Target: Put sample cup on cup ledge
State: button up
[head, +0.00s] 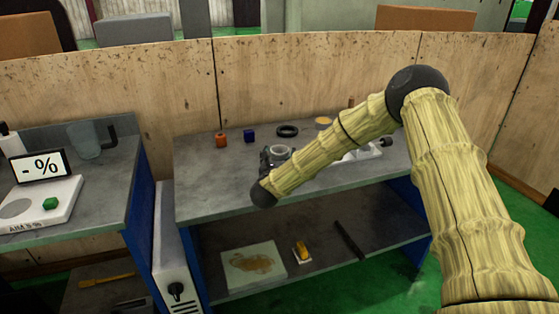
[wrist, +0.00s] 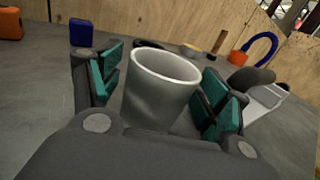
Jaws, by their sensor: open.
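A grey cup with a pale rim (wrist: 160,92), which looks like the sample cup, stands upright on the workbench in the wrist view. My gripper (wrist: 165,95) is open, with its teal finger pads on either side of the cup. A gap shows between the cup and the pads on the left; on the right the pad is very close. In the head view, my gripper (head: 270,157) is partly hidden behind my arm, and the cup's rim (head: 279,150) shows beside it. I cannot tell which part is the cup ledge.
The workbench (head: 205,180) also holds an orange block (head: 221,140), a blue block (head: 249,135) and a black ring (head: 287,131). A side table at left carries a scale (head: 35,208) and a clear jug (head: 85,141). A wooden wall runs behind. The bench's left front is clear.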

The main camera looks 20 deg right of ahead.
jog(key=c, duration=1.2)
